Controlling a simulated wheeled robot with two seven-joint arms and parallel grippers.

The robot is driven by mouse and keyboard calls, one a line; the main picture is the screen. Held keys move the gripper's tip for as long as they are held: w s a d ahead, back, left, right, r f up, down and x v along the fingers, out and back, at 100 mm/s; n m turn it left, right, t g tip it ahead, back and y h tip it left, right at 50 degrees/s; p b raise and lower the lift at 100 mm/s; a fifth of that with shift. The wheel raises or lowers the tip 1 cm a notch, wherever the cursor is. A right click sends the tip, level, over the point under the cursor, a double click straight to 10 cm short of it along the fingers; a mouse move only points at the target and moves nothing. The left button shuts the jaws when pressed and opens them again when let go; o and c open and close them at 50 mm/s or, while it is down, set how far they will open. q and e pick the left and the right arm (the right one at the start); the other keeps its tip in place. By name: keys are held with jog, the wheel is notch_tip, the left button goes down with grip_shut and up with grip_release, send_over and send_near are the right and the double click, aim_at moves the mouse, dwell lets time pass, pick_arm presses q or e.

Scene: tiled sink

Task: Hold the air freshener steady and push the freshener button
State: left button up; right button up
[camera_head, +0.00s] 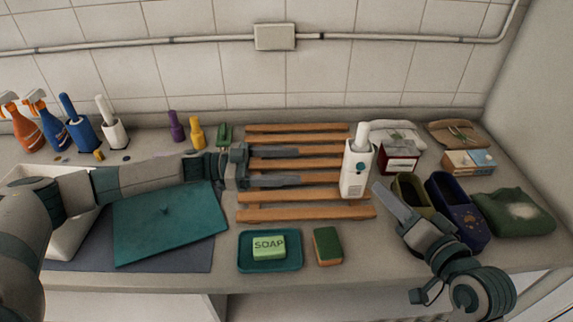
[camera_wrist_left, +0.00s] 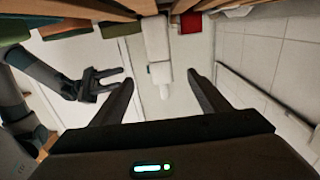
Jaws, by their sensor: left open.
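The white air freshener (camera_head: 354,172) stands upright at the right end of a wooden slatted rack. It has a rounded white top and a small dark round mark on its front. My left gripper (camera_head: 299,167) is open and empty, left of the freshener, with its fingers pointing at it and a gap between. In the left wrist view, the freshener (camera_wrist_left: 156,42) appears upside down beyond and between the open fingers (camera_wrist_left: 160,82). My right gripper (camera_head: 380,190) is low and right of the freshener, near its front. Its two fingers (camera_wrist_left: 122,80) look apart and empty in the left wrist view.
The rack (camera_head: 290,214) lies behind a teal soap dish (camera_head: 287,266) and a sponge (camera_head: 327,246). Dark containers (camera_head: 457,212) and a green cloth (camera_head: 513,212) crowd the right. A red-and-white box (camera_head: 400,157) stands right of the freshener. A teal board (camera_head: 170,225) lies under my left arm.

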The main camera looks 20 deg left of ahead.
aim_at(344, 165)
pick_arm(q)
jog(key=shift+d, duration=0.15)
jog(key=x, duration=1.7)
jog(key=c, duration=1.4)
pick_arm(e)
grip_shut()
dwell(0.5)
